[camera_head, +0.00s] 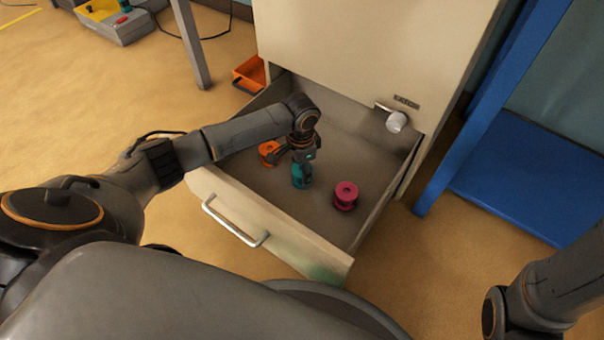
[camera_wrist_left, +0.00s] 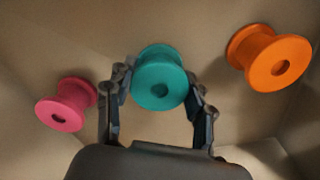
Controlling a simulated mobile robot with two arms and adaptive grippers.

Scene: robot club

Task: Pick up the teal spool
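The teal spool (camera_head: 301,179) stands in the open drawer (camera_head: 270,226), between an orange spool (camera_head: 268,151) and a pink spool (camera_head: 345,195). My left gripper (camera_head: 297,160) is over the teal spool, partly hiding it. In the left wrist view, the teal spool (camera_wrist_left: 160,78) lies between the two open fingers (camera_wrist_left: 158,85), with a narrow gap on each side. The orange spool (camera_wrist_left: 270,58) is to the right and the pink spool (camera_wrist_left: 67,104) to the left there. My right gripper is out of view; only part of its arm shows.
The drawer's front with its handle (camera_head: 234,223) and its side walls surround the spools. An orange bin (camera_head: 249,74) is behind left; a blue frame (camera_head: 480,110) stands at the right.

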